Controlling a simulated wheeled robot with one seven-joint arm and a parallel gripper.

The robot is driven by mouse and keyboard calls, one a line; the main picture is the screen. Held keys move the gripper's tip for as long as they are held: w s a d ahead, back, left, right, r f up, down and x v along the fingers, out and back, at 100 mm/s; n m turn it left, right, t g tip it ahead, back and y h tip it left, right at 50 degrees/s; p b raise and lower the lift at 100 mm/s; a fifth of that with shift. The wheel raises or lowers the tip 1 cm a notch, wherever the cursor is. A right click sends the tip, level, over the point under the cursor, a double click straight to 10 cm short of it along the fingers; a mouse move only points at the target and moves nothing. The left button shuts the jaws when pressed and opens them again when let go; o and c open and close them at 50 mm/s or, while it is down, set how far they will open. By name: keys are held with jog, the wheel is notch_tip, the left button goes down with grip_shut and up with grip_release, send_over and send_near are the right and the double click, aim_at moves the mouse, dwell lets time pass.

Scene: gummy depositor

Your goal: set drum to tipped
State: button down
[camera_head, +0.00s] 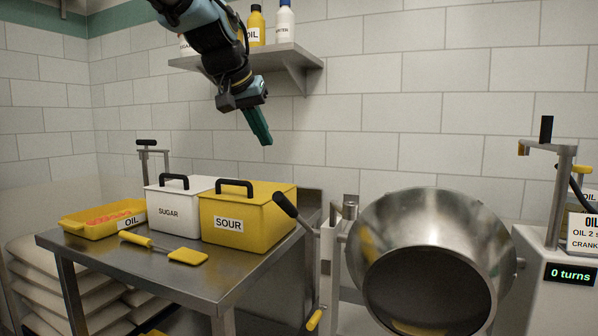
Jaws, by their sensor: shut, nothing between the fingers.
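The steel drum (430,225) stands at the right of the view, its dark round mouth facing towards me and slightly down. A lever with a black grip (289,209) rises at the left of the drum, slanting up to the left. A yellow handle (315,320) shows lower on the same side. My gripper (264,138) hangs in the air above and left of the drum, pointing down to the right. Its green fingers are together and empty, well apart from the lever and drum.
A steel table (175,277) at left carries a yellow SOUR box (260,217), a white SUGAR box (167,221), a yellow tray (75,231) and a yellow spatula (187,256). A bottle shelf (290,54) is behind my arm. A post and "0 turns" display (570,274) stand right.

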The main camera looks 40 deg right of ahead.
jog(key=d+f, duration=0.1)
jog(key=f, duration=0.2)
jog(key=d+f+p, duration=0.1)
jog(key=d+f, duration=0.1)
jog(key=f, duration=0.1)
jog(key=w+d+f+p, duration=0.1)
jog(key=f, duration=0.3)
jog(key=shift+d, duration=0.15)
jog(key=shift+s+f, duration=0.15)
jog(key=shift+f, duration=0.25)
